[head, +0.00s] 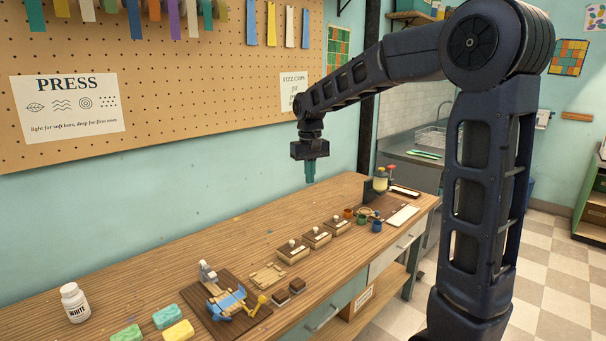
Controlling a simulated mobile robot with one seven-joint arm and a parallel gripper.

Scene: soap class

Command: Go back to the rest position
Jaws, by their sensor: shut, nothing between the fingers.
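My gripper (310,172) hangs from the end of my dark arm, pointing down. It is above the back part of the wooden workbench (225,257), well clear of the top. Its teal fingers are together with nothing between them. My arm reaches in from the right side of the view, with its elbow high at the upper right.
On the bench stand a white bottle (74,302), several coloured soap bars (167,316), a blue press-like device (228,301) on a dark board, wooden boxes with knobs (293,252), and small cups (376,225). The pegboard wall (200,75) rises behind. Air around the gripper is free.

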